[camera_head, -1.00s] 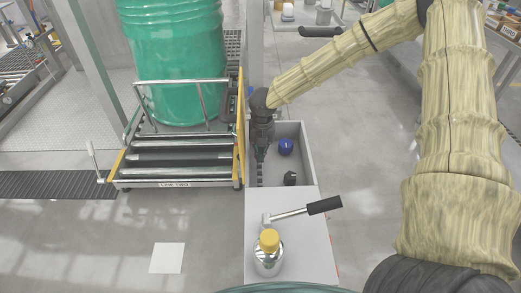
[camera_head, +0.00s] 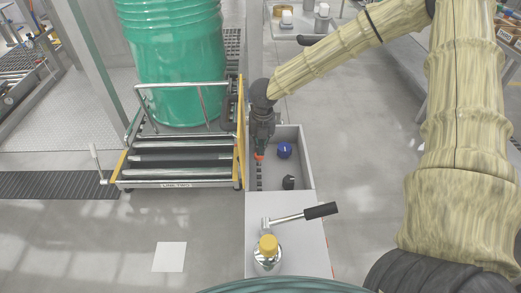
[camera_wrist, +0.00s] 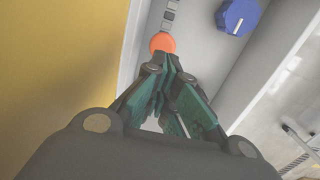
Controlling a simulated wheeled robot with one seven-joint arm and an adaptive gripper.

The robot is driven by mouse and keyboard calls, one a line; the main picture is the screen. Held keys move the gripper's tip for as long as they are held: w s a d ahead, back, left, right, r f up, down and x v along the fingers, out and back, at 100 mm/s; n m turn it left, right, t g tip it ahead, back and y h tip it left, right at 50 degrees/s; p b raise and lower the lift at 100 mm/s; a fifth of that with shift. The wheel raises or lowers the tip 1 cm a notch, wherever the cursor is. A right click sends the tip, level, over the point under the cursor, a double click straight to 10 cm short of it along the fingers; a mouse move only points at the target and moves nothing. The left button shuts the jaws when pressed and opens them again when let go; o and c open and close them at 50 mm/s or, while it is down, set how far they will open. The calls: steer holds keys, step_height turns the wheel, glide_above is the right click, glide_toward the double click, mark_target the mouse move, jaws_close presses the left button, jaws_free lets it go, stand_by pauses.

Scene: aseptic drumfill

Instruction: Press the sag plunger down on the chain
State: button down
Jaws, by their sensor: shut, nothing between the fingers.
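The sag plunger's orange round top shows at my fingertips in the wrist view (camera_wrist: 163,42). In the head view it is a small orange spot (camera_head: 259,157) at the left side of the grey tray. The chain, a line of dark links (camera_head: 259,177), runs from it along the tray's left wall, and some links show beyond it in the wrist view (camera_wrist: 170,14). My gripper (camera_head: 261,151) points down over the plunger, shut and empty. In the wrist view my fingertips (camera_wrist: 163,62) are right beside the orange top; I cannot tell whether they touch it.
A blue knob (camera_head: 284,151) and a black knob (camera_head: 289,182) are in the tray (camera_head: 303,160). A yellow panel (camera_head: 241,130) stands close on the left, by the roller conveyor with a green drum (camera_head: 180,70). A black-handled lever (camera_head: 320,210) and a yellow-capped bottle (camera_head: 268,257) are nearer.

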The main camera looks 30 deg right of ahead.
step_height(320, 180, up, 8)
steer(key=shift+s+f+p, duration=0.15)
steer(key=shift+s+p, duration=0.1)
steer(key=shift+p, duration=0.05)
stand_by(0.5)
